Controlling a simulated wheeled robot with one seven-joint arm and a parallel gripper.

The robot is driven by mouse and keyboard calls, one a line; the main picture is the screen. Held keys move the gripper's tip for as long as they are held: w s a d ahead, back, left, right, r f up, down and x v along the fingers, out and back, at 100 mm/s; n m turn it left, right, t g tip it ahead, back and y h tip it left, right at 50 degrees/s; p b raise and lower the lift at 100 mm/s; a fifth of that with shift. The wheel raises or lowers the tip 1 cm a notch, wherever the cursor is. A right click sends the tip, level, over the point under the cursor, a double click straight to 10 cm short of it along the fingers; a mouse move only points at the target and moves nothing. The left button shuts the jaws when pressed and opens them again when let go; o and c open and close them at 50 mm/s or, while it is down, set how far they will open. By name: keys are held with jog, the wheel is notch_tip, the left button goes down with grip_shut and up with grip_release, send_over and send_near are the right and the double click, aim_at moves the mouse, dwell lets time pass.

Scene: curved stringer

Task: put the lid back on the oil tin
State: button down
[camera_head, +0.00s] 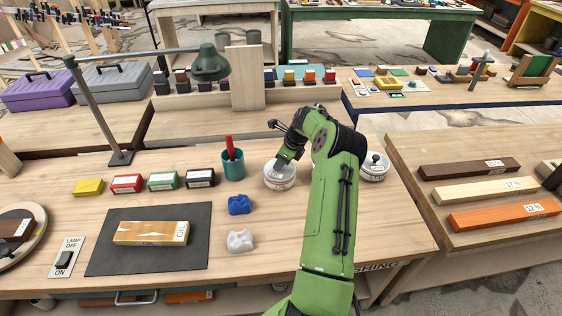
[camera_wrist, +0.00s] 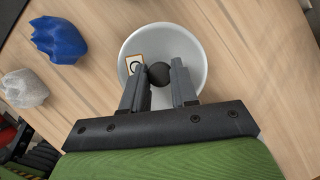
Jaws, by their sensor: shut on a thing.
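A round white tin (camera_head: 279,182) stands near the middle of the bench, with dark lettering on its side too small to read for sure. My gripper (camera_head: 281,160) points down at its top. In the wrist view, my gripper (camera_wrist: 160,80) has its two fingers on either side of a black knob (camera_wrist: 159,73) and is shut on it. The knob belongs to a pale round lid (camera_wrist: 185,42) with a small square label bearing a ring. The lid is at the tin's top; I cannot tell whether it touches the rim. The fingers hide part of it.
A second white tin (camera_head: 374,170) with a black knob stands right of my arm. A teal cup (camera_head: 233,165), a blue lump (camera_head: 239,205) and a grey lump (camera_head: 240,240) lie to the left. A dark mat (camera_head: 195,262) holds a sharpening stone. A lamp (camera_head: 209,65) stands behind.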

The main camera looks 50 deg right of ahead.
jog(key=c, duration=0.8)
grip_release()
jog(key=shift+o, duration=0.3)
jog(key=o, duration=0.4)
jog(key=shift+r+p, duration=2.6)
jog(key=shift+r, duration=0.95)
grip_shut()
